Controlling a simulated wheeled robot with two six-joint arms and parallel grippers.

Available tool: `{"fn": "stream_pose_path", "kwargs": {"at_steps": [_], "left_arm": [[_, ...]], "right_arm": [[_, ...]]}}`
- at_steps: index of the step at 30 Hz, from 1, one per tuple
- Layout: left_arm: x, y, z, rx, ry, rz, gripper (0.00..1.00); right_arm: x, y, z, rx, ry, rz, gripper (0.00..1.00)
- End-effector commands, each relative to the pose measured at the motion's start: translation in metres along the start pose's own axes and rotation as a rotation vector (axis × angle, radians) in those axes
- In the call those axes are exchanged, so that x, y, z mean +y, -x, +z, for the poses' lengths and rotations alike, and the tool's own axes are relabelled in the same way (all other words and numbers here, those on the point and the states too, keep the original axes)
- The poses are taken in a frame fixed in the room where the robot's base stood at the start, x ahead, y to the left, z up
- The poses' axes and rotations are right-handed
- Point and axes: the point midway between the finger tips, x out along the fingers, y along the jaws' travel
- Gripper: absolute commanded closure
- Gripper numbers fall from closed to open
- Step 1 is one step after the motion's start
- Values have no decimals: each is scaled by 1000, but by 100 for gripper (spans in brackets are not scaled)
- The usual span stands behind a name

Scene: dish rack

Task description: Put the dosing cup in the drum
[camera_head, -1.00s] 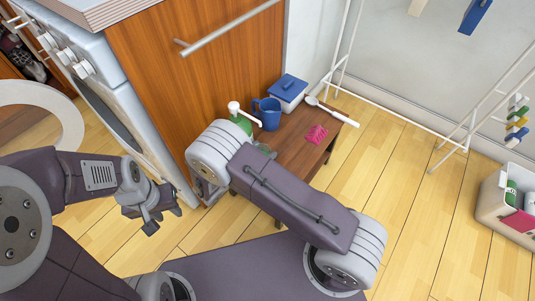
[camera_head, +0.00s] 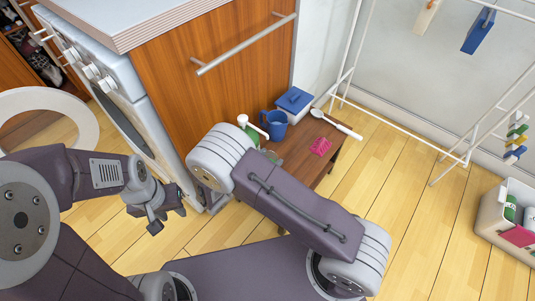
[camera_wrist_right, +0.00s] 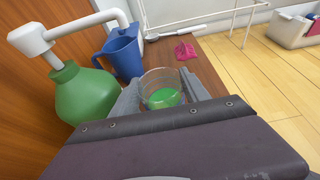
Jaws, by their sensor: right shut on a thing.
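The dosing cup (camera_wrist_right: 162,88) is a small clear cup with green liquid inside. In the right wrist view my right gripper (camera_wrist_right: 160,100) is shut on it, a grey finger on each side, over or near the small wooden table (camera_wrist_right: 215,78). In the head view my right arm hides this gripper and the cup. My left gripper (camera_head: 166,212) hangs empty at the left, its fingers apart, in front of the white washing machine (camera_head: 105,85). The round white door ring (camera_head: 80,101) stands out at the left. I cannot see inside the drum.
A green pump bottle (camera_wrist_right: 88,95), a blue jug (camera_head: 274,124), a blue-lidded box (camera_head: 294,100), a white brush or spoon (camera_head: 335,123) and a pink cloth (camera_head: 320,146) are on the table. A white drying rack (camera_head: 353,60) and a bin (camera_head: 490,218) stand right. Floor between is clear.

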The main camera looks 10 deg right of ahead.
Motion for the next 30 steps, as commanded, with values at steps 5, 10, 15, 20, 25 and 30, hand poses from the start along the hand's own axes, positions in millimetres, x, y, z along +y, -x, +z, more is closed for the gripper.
{"fn": "stream_pose_path", "kwargs": {"at_steps": [5,10,15,20,25,30], "left_arm": [[1,32,-3,0,0,0,64],[1,46,-5,0,0,0,64],[1,50,-5,0,0,0,64],[1,49,-5,0,0,0,64],[1,49,-5,0,0,0,64],[1,49,-5,0,0,0,64]], "right_arm": [[-30,42,21,-1,4,5,95],[-52,69,28,-1,1,4,95],[-62,80,30,-1,-1,1,95],[-64,80,29,-1,-2,0,95],[-64,79,29,0,-3,-3,95],[-69,62,47,11,-58,-69,95]]}}
